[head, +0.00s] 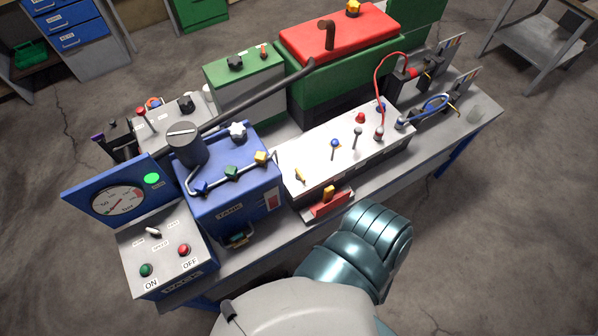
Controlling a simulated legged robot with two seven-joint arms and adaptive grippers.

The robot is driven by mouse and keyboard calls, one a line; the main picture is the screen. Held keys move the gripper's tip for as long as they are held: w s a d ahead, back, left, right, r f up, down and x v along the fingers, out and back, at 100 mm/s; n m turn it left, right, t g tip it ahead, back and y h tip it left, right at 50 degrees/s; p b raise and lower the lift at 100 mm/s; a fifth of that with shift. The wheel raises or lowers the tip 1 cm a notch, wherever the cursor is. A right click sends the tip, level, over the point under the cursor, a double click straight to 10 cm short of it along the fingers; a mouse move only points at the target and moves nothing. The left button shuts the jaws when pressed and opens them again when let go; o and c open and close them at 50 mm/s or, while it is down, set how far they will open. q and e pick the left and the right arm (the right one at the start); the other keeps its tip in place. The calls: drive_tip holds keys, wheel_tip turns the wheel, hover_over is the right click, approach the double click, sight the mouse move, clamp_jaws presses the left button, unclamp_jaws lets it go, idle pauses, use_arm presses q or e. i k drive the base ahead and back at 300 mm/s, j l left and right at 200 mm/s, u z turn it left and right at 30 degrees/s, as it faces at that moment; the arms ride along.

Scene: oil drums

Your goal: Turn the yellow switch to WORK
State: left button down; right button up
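A small yellow switch (299,175) sits at the front left of the white-topped box (345,147) and appears tilted. Another yellow lever (328,192) stands in a red bracket (331,206) at the box's front face. I cannot tell which one the task means, and no WORK label is legible. A teal part of my own arm (362,246) reaches up from the bottom, just in front of the bench and below the red bracket. No gripper fingers show in the head view.
The bench (480,110) also carries a blue tank (235,195) with coloured valves, a gauge panel (118,200), an ON/OFF control box (165,250), and a green machine with a red lid (340,35). A long dark lever (260,95) crosses above.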

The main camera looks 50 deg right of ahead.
sight(299, 177)
drive_tip(key=z, duration=1.6)
drive_tip(key=k+j+u, duration=0.15)
drive_tip(key=u, duration=0.2)
